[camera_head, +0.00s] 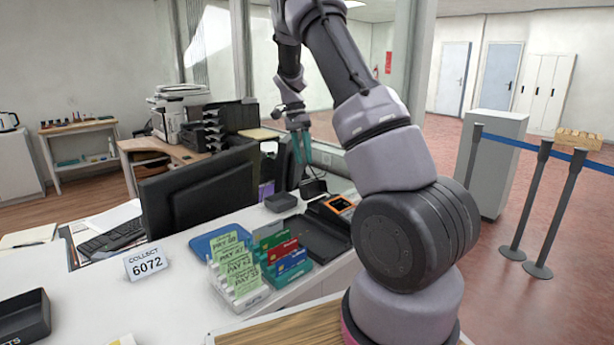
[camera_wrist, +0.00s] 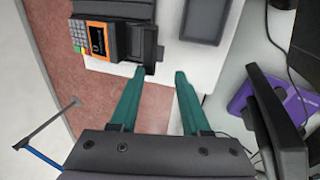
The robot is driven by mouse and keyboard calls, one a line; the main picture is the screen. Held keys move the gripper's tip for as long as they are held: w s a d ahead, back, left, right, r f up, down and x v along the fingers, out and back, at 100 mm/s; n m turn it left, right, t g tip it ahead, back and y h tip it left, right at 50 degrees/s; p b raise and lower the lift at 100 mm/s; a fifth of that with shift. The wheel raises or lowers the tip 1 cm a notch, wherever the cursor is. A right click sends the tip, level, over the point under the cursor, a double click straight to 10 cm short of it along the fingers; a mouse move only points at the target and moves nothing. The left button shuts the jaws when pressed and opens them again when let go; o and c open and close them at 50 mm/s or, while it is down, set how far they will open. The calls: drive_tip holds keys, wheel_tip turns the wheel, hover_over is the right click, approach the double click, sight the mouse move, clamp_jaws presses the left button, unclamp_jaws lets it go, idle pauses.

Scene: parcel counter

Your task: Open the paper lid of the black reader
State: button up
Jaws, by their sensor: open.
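The black reader (camera_head: 337,206) has an orange screen and lies near the counter's far right end in the head view. In the wrist view the reader (camera_wrist: 118,42) is at upper left, with its keypad and screen to the left and a black end part to the right. I cannot clearly tell how its paper lid stands. My gripper (camera_head: 303,160) has teal fingers pointing down above the counter's far end. In the wrist view my gripper (camera_wrist: 160,72) is open and empty, its left fingertip appearing close to the reader's black end; contact cannot be told.
A small dark box (camera_head: 280,202) lies left of the reader, and a black tray (camera_head: 322,240) lies nearer. A card rack (camera_head: 245,300), a blue tray (camera_head: 205,243) and a monitor (camera_head: 200,195) stand further left. A purple box (camera_wrist: 238,96) is right of my fingers.

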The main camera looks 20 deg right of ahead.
sight(312, 190)
drive_tip(key=x, duration=0.6)
drive_tip(key=shift+f, duration=0.3)
drive_tip(key=shift+s, duration=0.1)
drive_tip(key=shift+d, duration=0.1)
clamp_jaws()
